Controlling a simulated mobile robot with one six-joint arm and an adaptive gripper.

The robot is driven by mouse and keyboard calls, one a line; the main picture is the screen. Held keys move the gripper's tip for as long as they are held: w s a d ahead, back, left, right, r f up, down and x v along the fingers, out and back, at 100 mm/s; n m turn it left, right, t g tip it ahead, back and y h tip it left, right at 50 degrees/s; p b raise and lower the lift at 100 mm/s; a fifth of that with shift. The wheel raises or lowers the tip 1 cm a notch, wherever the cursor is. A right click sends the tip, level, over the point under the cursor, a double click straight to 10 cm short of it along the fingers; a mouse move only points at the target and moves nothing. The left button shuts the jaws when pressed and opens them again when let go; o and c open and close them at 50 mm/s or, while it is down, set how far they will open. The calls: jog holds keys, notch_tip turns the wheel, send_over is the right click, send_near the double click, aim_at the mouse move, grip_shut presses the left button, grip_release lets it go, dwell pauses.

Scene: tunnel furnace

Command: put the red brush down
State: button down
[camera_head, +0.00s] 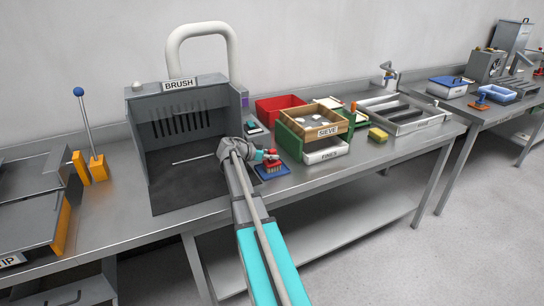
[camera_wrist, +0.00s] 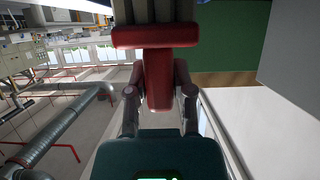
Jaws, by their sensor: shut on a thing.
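My gripper (camera_head: 262,155) is shut on the red brush (camera_head: 273,162), above the bench beside the hooded booth labelled BRUSH. In the wrist view the red brush (camera_wrist: 156,83) has its handle between the two fingers (camera_wrist: 158,100), with pale bristles beyond its red crosspiece. In the head view the brush's bristles point down over a small blue mat (camera_head: 261,175). Whether they touch the mat I cannot tell. My arm and wrist hide part of the bench in front of the booth.
The grey booth (camera_head: 135,125) stands left of my gripper. To the right are a red bin (camera_head: 268,106), a wooden sieve (camera_head: 335,121) over a green frame (camera_head: 290,142), a white FINES tray (camera_head: 327,155) and a yellow sponge (camera_head: 378,134). The bench's front right strip (camera_head: 365,160) is clear.

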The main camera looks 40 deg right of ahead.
jog(key=shift+f, duration=0.2)
jog(key=shift+c, duration=2.4)
grip_release()
jog(key=shift+r, duration=0.1)
jog(key=shift+r, duration=0.2)
jog(key=shift+w+a+r+p, duration=0.1)
jog(key=shift+a+p, duration=0.15)
jog(key=shift+p, duration=0.05)
jog(key=p+v, duration=0.4)
jog(key=v, duration=0.7)
jog(key=shift+a, duration=0.2)
